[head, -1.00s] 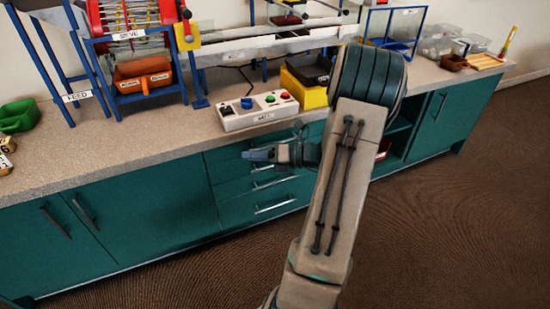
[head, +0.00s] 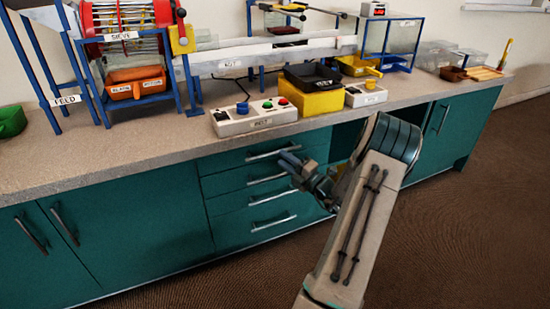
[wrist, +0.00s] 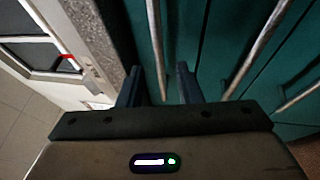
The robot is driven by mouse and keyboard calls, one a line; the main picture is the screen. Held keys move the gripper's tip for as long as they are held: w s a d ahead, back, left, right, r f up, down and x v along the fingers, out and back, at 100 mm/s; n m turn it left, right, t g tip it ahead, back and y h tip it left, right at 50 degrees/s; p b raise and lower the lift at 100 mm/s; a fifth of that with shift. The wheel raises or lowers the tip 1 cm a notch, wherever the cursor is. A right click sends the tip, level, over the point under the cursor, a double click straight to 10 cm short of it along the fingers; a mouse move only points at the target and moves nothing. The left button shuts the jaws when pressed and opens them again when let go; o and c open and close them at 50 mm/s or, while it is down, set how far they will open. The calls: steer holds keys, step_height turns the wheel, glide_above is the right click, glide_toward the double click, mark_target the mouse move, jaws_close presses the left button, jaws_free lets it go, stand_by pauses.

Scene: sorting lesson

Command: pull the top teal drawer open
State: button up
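The top teal drawer (head: 232,161) is in the head view, just under the counter edge, and looks shut. Its long metal handle (head: 270,150) runs along its front. My gripper (head: 287,159) is in front of the drawer stack, near the right end of this handle. In the wrist view my gripper's two dark blue fingers (wrist: 159,68) are apart. The handle nearest the counter, the top one (wrist: 155,45), shows between them. Nothing is clamped, and I cannot tell how deep the bar lies between the fingers.
Lower drawers with handles (head: 272,195) are below. The worktop (head: 120,152) above holds a white control box (head: 255,118), a yellow block (head: 310,102) and a sieve rig. The brown floor (head: 460,240) at right is clear.

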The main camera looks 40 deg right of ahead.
mark_target(275, 152)
steer(key=b+x, duration=0.1)
steer(key=x, duration=0.4)
jaws_close()
